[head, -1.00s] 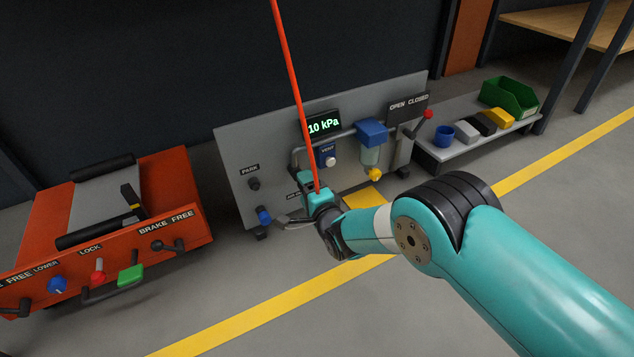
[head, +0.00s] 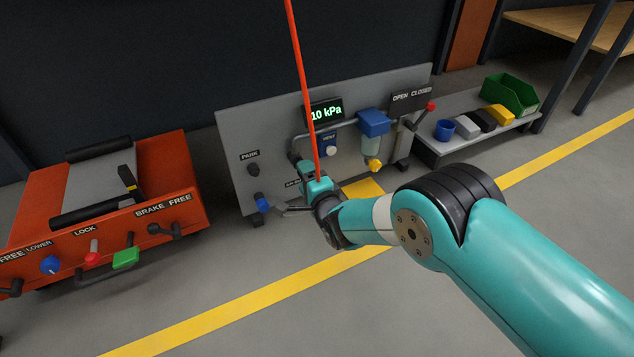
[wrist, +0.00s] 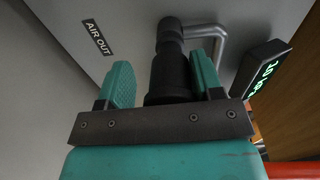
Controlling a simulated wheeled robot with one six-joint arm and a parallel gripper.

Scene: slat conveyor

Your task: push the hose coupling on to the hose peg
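My gripper (head: 304,184) is at the lower middle of the grey panel, under the pressure display. In the wrist view its two teal fingers (wrist: 163,80) stand on either side of a black hose coupling (wrist: 170,78). A gap shows beside the left finger, and the coupling's near end is hidden by my gripper. The coupling lines up with a black peg (wrist: 170,32) joined to a bent grey pipe; I cannot tell how far they overlap. The red hose (head: 303,85) runs from above down to my gripper.
The panel (head: 235,135) carries a display (head: 325,111) reading 10 kPa, a blue knob (head: 262,204) and a blue-topped filter (head: 373,122). An orange cart (head: 183,190) stands left. A low shelf (head: 460,150) with bins stands right. Open floor lies in front.

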